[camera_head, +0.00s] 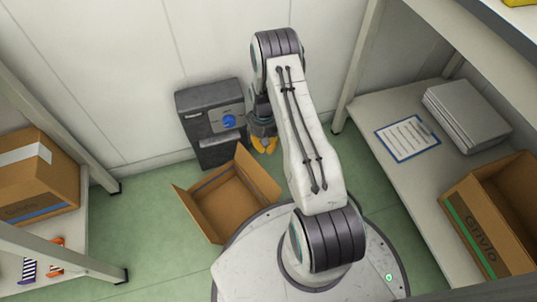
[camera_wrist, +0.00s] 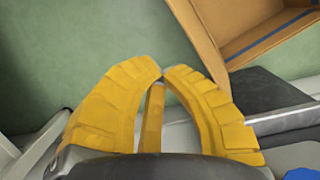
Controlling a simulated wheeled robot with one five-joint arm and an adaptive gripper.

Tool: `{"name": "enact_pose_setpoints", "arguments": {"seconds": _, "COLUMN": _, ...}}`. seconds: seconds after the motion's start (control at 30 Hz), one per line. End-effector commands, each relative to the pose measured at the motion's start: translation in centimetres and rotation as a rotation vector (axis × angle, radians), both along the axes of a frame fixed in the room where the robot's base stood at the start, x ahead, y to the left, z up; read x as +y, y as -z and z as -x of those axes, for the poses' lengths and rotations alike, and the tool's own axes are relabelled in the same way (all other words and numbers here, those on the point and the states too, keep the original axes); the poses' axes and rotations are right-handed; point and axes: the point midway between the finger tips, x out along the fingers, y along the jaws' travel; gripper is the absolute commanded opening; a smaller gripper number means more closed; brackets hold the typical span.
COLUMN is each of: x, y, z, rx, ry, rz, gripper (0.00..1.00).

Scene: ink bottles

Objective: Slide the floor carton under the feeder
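The open, empty brown floor carton (camera_head: 232,200) sits on the green floor in front of the feeder, its flaps spread outward. The feeder (camera_head: 200,103) is a dark grey box with a blue dial, against the back wall. My gripper (camera_head: 265,147) points down just right of the feeder, near the carton's back right flap. In the wrist view, the yellow fingertips (camera_wrist: 162,72) meet with nothing held between them. The carton (camera_wrist: 228,20) shows at top right there, apart from the fingers in the picture. Part of the feeder (camera_wrist: 265,97) shows below it.
A left shelf holds a taped carton (camera_head: 38,178) and small striped items (camera_head: 42,262). A right shelf holds a clipboard (camera_head: 408,138), a grey stack (camera_head: 466,115) and an open carton (camera_head: 472,232). Green floor (camera_head: 150,240) is clear left of the floor carton.

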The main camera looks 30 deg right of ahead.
Motion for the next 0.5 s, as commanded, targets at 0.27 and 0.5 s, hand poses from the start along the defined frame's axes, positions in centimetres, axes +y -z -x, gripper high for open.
{"name": "enact_pose_setpoints", "arguments": {"seconds": 0.27, "x": -0.2, "y": -4.5, "z": -0.9, "rx": -0.004, "ry": 0.000, "rz": 0.001, "gripper": 0.00}}
{"name": "enact_pose_setpoints", "arguments": {"seconds": 0.5, "x": -0.4, "y": -7.8, "z": -1.5, "rx": -0.004, "ry": 0.000, "rz": 0.001, "gripper": 0.00}}
